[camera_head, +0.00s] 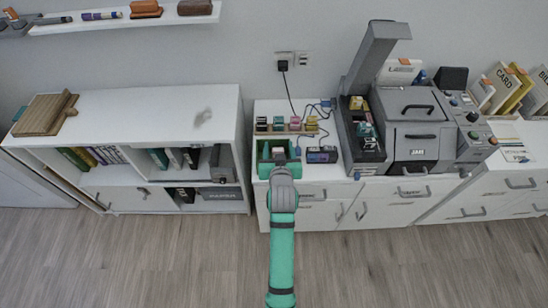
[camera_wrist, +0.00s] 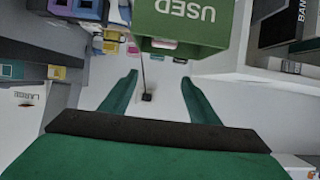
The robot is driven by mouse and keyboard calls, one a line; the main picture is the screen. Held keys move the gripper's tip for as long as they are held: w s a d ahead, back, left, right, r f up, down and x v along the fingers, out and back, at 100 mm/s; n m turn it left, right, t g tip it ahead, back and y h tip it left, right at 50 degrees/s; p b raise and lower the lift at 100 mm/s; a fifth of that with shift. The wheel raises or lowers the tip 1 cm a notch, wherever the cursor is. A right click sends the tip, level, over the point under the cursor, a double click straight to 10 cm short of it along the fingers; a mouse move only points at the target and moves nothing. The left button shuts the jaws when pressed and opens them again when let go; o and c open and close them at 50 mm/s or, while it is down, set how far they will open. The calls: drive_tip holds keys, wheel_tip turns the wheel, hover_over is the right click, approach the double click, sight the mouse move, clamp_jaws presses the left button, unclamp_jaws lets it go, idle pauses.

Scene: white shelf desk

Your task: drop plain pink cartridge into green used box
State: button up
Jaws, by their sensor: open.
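The green used box (camera_head: 262,148) stands on the white cabinet, and its USED front (camera_wrist: 185,18) appears upside down at the top of the wrist view. My gripper (camera_wrist: 160,85) is open, with nothing between its green fingers, and is just in front of and beside the box. A pink-faced cartridge (camera_head: 278,124) sits in a small row behind the box. It also shows, partly hidden, below the box's edge in the wrist view (camera_wrist: 163,43). I cannot tell whether it is plain.
Other coloured cartridges (camera_head: 311,122) share the row. A dark device (camera_head: 322,155) with cables lies right of the box. A large grey machine (camera_head: 415,135) stands further right. A white bookshelf (camera_head: 180,130) is left, across a gap. The wall behind has a plugged socket (camera_head: 284,62).

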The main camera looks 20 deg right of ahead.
drive_tip(key=v, duration=0.8)
drive_tip(key=shift+s, duration=0.25)
drive_tip(key=shift+r, duration=0.1)
drive_tip(key=s+a+f+n+t+y, duration=0.1)
drive_tip(key=s+a+f, duration=0.2)
drive_tip(key=s+a, duration=0.35)
drive_tip(key=s+a+f+n+y, duration=0.1)
drive_tip(key=s+a+f, duration=0.25)
drive_tip(key=s, duration=0.65)
drive_tip(key=s+a+r+y, duration=0.1)
drive_tip(key=s+a+r, duration=0.1)
drive_tip(key=s, duration=0.6)
drive_tip(key=s+a+r+n+t, duration=0.1)
drive_tip(key=s+a+r, duration=0.2)
drive_tip(key=s, duration=0.6)
drive_tip(key=shift+a+r+y, duration=0.25)
drive_tip(key=shift+a+y, duration=0.15)
drive_tip(key=shift+a, duration=0.3)
